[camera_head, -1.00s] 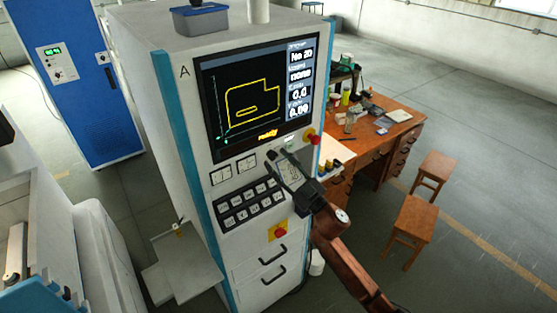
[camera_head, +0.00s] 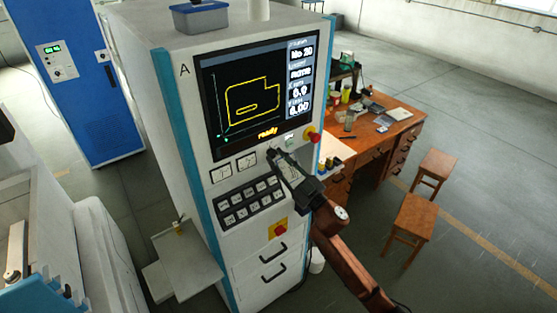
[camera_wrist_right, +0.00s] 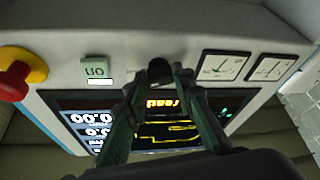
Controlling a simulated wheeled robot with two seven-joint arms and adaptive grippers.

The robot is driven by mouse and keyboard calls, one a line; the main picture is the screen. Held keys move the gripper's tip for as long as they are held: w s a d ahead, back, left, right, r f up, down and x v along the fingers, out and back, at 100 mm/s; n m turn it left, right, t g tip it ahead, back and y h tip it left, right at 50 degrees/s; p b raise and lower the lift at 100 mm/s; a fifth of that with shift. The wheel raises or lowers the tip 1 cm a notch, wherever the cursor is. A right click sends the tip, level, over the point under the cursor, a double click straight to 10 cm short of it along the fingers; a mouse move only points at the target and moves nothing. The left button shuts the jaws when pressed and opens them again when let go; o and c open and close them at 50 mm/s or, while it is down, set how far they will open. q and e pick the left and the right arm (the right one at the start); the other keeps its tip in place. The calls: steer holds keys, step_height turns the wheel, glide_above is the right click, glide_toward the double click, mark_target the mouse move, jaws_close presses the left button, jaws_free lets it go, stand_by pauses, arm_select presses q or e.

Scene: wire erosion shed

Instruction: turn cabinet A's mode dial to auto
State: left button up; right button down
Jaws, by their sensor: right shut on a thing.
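Cabinet A (camera_head: 157,100) is a tall white cabinet with a teal edge strip and the letter A beside its screen. My right gripper (camera_head: 275,155) reaches its front panel just below the screen. In the right wrist view, the fingers (camera_wrist_right: 160,80) are closed around a small dark round knob (camera_wrist_right: 158,66), seemingly the mode dial. The knob's pointer and the position marks around it cannot be made out. In the head view the gripper largely covers the knob. My left gripper is in neither view.
The screen (camera_head: 240,105) reads "ready". A red emergency knob (camera_head: 313,136) and a lit "on" indicator (camera_wrist_right: 95,68) sit on one side of the dial, two gauges (camera_head: 246,161) on the other. Black buttons (camera_head: 250,200) lie below. A desk (camera_head: 372,140) stands to the right.

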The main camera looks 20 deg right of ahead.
steer(key=shift+n, duration=0.4)
steer(key=n+g+y, duration=0.1)
steer(key=n, duration=0.1)
steer(key=n+g+p, duration=0.1)
steer(key=n, duration=0.1)
steer(key=shift+d+r+n+y, duration=0.15)
steer(key=shift+d+n+y, duration=0.05)
steer(key=shift+n+y, duration=0.2)
steer(key=n+g, duration=0.1)
steer(key=n, duration=0.1)
steer(key=n+g+p, duration=0.1)
steer(key=n, duration=0.1)
steer(key=shift+w+r+n+y, duration=0.1)
steer(key=shift+r+n+y, duration=0.05)
steer(key=shift+n+y, duration=0.2)
steer(key=n+p, duration=0.1)
steer(key=n, duration=0.1)
steer(key=n+g+p, duration=0.1)
steer(key=n, duration=0.1)
steer(key=shift+d+r+g, duration=0.1)
steer(key=shift+r+g, duration=0.05)
steer(key=shift+g, duration=0.15)
steer(key=shift+n+p, duration=0.6)
steer(key=shift+n, duration=0.35)
steer(key=shift+g+h, duration=0.3)
steer(key=shift+h, duration=0.15)
steer(key=c, duration=1.6)
jaws_free()
